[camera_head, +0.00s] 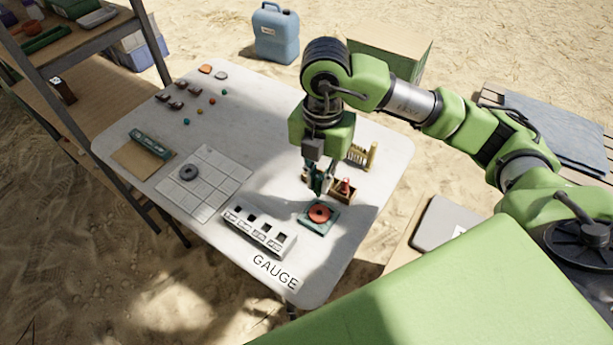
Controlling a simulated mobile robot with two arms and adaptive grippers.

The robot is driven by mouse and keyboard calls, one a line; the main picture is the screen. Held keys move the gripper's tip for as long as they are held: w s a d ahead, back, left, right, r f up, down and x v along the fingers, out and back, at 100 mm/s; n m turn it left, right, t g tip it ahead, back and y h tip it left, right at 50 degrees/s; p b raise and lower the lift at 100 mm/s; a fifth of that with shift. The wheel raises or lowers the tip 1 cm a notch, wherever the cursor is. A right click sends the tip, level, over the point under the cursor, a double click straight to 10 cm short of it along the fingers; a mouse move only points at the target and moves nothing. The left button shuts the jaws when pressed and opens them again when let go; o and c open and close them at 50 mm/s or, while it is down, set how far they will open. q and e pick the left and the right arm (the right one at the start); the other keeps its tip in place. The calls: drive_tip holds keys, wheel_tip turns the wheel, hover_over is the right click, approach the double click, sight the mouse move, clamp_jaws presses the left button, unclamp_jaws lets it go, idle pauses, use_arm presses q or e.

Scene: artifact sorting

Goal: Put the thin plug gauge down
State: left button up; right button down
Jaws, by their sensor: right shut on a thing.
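My right gripper (318,186) comes down from above over the right part of the white table. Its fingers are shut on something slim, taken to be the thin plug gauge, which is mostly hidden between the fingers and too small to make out. The fingers are beside a small wooden box (344,196) with a red piece in it. Just in front of them is a green pad (316,228) with an orange ring (319,213) on it. My left gripper is not in view.
A white block with square holes (258,232) stands near the GAUGE label (275,272). A brass rack (362,156) is behind the wooden box. A tiled mat (216,166) carries a dark ring (188,173). Several small pieces lie at the far left; the back middle is clear.

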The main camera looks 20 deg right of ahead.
drive_tip(key=shift+d+r+m, duration=0.1)
drive_tip(key=shift+r+m, duration=0.05)
drive_tip(key=shift+m, duration=0.65)
drive_tip(key=shift+w+d, duration=0.15)
drive_tip(key=shift+w, duration=0.15)
drive_tip(key=w+d+f+p, duration=0.1)
drive_tip(key=w+f, duration=0.2)
drive_tip(key=w, duration=0.1)
drive_tip(key=w+d+f+p, duration=0.1)
drive_tip(key=w+d+f, duration=0.1)
drive_tip(key=w+f, duration=0.1)
drive_tip(key=w+d+f+p, duration=0.1)
drive_tip(key=w+d+f, duration=0.1)
drive_tip(key=w+f, duration=0.2)
drive_tip(key=shift+w, duration=0.6)
wheel_tip(320, 180, down, 3)
drive_tip(key=shift+r, duration=0.1)
